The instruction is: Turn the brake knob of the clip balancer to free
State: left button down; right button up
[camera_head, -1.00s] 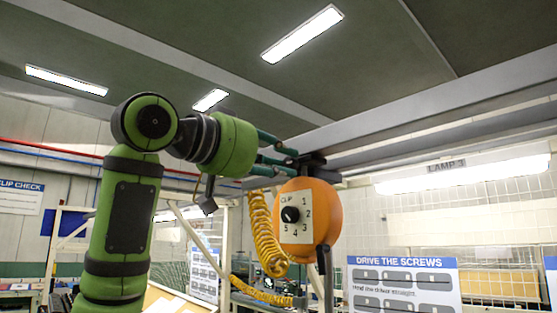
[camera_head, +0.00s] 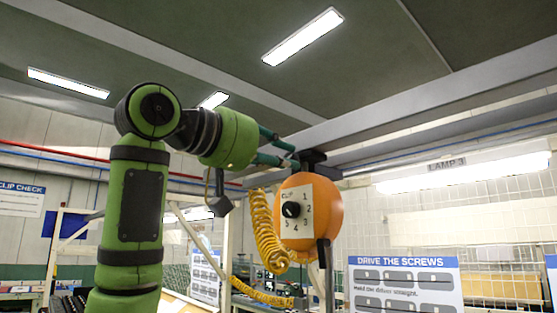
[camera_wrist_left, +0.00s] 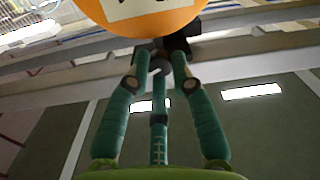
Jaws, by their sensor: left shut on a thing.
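The clip balancer (camera_head: 326,203) is a round orange body with a cream dial plate marked CLIP and numbers, and a black dial at its centre. It hangs under a grey rail. My left gripper (camera_head: 287,156) reaches its top from the left, behind the body. In the left wrist view, the gripper's teal fingers (camera_wrist_left: 160,58) are shut on a dark part at the balancer's top, which I take for the brake knob (camera_wrist_left: 160,46). The fingers hide most of this knob, and its setting cannot be read. The orange body (camera_wrist_left: 150,20) shows just beyond. My right gripper is not in view.
A coiled yellow hose (camera_head: 262,228) hangs close to the left of the balancer. A dark upright bar (camera_head: 323,265) stands below its right side. The grey rail (camera_head: 400,125) runs overhead. A DRIVE THE SCREWS board (camera_head: 404,284) is at lower right.

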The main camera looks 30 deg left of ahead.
pick_arm(q)
jog(key=n+b, duration=0.1)
jog(key=n, duration=0.5)
jog(key=shift+r+b, duration=0.15)
jog(key=shift+b, duration=0.25)
jog(key=n+b, duration=0.1)
jog(key=n, duration=0.5)
jog(key=shift+a+n, duration=0.1)
jog(key=shift+n, duration=0.3)
jog(key=c, duration=1.3)
grip_release()
jog(key=shift+o, duration=1.1)
jog(key=shift+w, duration=0.25)
jog(key=v, duration=1.2)
